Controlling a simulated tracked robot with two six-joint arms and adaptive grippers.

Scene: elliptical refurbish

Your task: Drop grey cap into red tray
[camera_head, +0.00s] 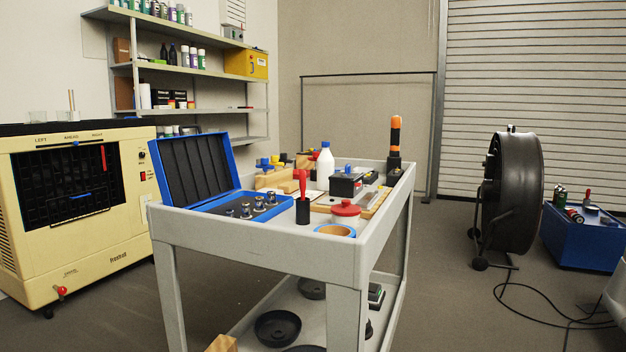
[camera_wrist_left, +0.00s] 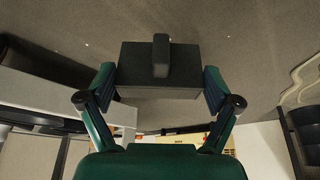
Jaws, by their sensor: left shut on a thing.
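In the left wrist view my left gripper (camera_wrist_left: 160,78) has its two green fingers closed on the sides of a dark grey block-like piece with a raised bar in its middle, which looks like the grey cap (camera_wrist_left: 135,70). The piece is held off the floor, with grey floor behind it. The head view does not show either gripper or this piece. I cannot make out a red tray in either view. My right gripper is not in view.
A grey cart (camera_head: 255,245) in the head view carries an open blue case (camera_head: 185,175), a white bottle (camera_head: 325,167) and a red-lidded container (camera_head: 345,210). A cream heater (camera_head: 85,245) stands left. A black drum fan (camera_head: 515,195) and blue box (camera_head: 580,240) stand right, with cables on the floor.

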